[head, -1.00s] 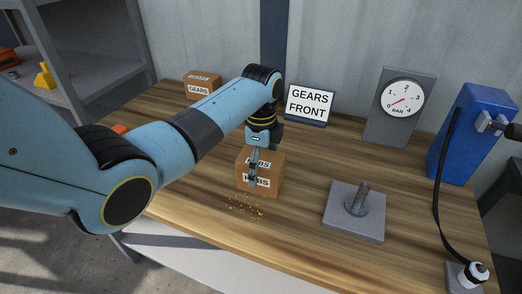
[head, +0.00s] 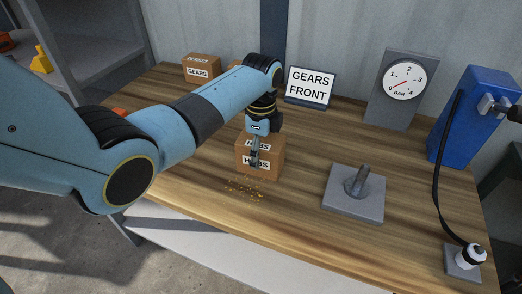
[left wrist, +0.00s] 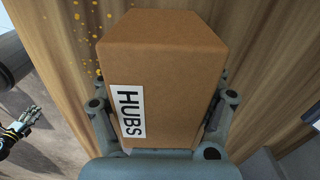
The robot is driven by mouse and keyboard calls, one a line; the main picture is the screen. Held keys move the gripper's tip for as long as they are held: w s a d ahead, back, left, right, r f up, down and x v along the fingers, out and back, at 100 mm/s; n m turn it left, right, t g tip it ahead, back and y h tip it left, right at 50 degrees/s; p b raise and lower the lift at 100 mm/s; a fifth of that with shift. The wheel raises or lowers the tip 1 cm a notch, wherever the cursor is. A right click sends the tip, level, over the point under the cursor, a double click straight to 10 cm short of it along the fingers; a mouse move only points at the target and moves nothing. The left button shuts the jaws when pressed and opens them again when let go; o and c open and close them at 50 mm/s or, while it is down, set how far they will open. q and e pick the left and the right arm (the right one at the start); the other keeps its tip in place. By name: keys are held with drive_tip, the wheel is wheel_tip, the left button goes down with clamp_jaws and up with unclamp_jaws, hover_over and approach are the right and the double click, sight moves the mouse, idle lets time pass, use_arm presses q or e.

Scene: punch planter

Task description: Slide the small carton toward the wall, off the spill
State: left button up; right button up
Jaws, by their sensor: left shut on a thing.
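The small brown carton (head: 269,163) labelled HUBS stands upright on the wooden bench. Golden spill specks (head: 243,188) lie just in front of its near side; whether any are under it is hidden. My left gripper (head: 256,158) reaches down over the carton and is shut on it. In the left wrist view the carton (left wrist: 165,75) fills the space between the fingers, with spill specks (left wrist: 88,38) beside it. A dark gripper, which seems to be my right one (left wrist: 38,117), shows at the left edge of that view; its jaws are too small to read.
A GEARS carton (head: 200,67) and another partly hidden carton stand at the back left. A GEARS FRONT sign (head: 310,87) stands near the wall (head: 340,35) behind the carton. A plate with a post (head: 354,193), a gauge (head: 404,82) and a blue unit (head: 470,115) are right.

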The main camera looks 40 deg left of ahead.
use_arm(q)
drive_tip(key=shift+c, duration=1.3)
drive_tip(key=shift+w+a+b, duration=0.2)
drive_tip(key=shift+w+b, duration=0.35)
drive_tip(key=shift+w, duration=0.25)
drive_tip(key=shift+w+a+b, duration=0.15)
drive_tip(key=shift+w+b, duration=0.4)
drive_tip(key=shift+w, duration=0.25)
drive_tip(key=shift+w+a+b, duration=0.25)
drive_tip(key=shift+w+b, duration=0.6)
drive_tip(key=shift+w, duration=0.25)
drive_tip(key=shift+w+a, duration=0.1)
drive_tip(key=shift+w, duration=0.15)
